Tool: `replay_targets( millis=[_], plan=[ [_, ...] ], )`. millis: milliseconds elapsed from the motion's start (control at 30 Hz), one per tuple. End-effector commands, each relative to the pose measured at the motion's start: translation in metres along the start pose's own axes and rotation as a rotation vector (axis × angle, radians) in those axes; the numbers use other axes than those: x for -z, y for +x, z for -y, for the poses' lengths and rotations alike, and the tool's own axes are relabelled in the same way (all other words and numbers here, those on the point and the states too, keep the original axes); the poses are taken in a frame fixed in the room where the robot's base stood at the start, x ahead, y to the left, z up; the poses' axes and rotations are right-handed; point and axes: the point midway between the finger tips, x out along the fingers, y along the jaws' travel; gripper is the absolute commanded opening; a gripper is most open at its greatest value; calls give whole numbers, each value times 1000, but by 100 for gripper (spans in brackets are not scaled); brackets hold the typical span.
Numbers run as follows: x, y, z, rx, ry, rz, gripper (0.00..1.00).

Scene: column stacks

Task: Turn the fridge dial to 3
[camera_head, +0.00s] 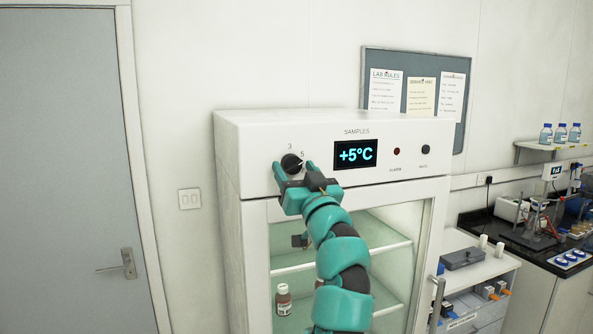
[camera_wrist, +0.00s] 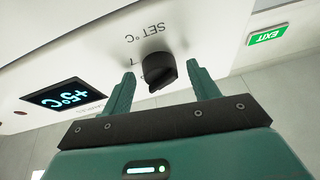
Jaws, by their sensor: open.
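The fridge dial (camera_head: 291,163) is a small black knob at the left of the white fridge's top panel. The marks 3 and 5 show above it; its pointer seems to face the 5. The display (camera_head: 355,154) reads +5°C. My gripper (camera_head: 294,171) is at the dial with its jaws open. In the wrist view, which is upside down, the dial (camera_wrist: 159,72) stands between the two teal fingers of my gripper (camera_wrist: 161,76), with gaps on both sides. A 7 and "SET °C" show beside it. My gripper hides the dial's lower part in the head view.
A red alarm light (camera_head: 397,151) and a black mute knob (camera_head: 425,149) sit right of the display. Below is the fridge's glass front (camera_head: 400,215), with a brown bottle (camera_head: 283,299) inside. A cluttered bench (camera_head: 540,225) stands right; a door (camera_head: 60,170) is left.

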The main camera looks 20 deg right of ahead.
Motion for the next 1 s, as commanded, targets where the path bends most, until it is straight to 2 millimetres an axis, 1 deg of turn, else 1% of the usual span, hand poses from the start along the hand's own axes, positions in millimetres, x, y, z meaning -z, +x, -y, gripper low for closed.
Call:
replay_targets(
  millis=[100, 267, 300, 333, 667, 867, 1000],
  plan=[
    [0, 0, 0, 0, 0, 0, 60],
    [0, 0, 0, 0, 0, 0, 28],
    [0, 0, 0, 0, 0, 0, 21],
    [0, 0, 0, 0, 0, 0, 16],
    [-4, -2, -2, 14, -38, 4, 16],
    [-5, -4, -4, 50, -137, 6, 16],
    [-6, -4, -5, 92, -241, 15, 16]
  ],
)
